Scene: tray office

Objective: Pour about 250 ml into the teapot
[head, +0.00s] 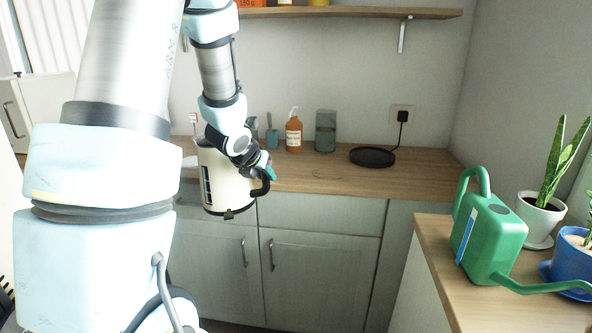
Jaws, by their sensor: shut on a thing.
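A cream kettle (226,186) with a dark level window on its side and a black handle is in the head view, left of centre. My gripper (263,172) is shut on the kettle, at the side where its black handle is. The kettle is roughly upright, in front of the counter's front edge, and appears raised. Its black round base (372,157) lies empty on the counter to the right, with a cord to a wall socket. I cannot make out a teapot. My arm and the kettle cover part of the left counter.
The wooden counter (330,178) carries a brown pump bottle (293,132), a grey-green canister (325,131) and a teal cup (271,138) at the back. A green watering can (490,238) and potted plants stand on the right ledge. A shelf (350,12) hangs above.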

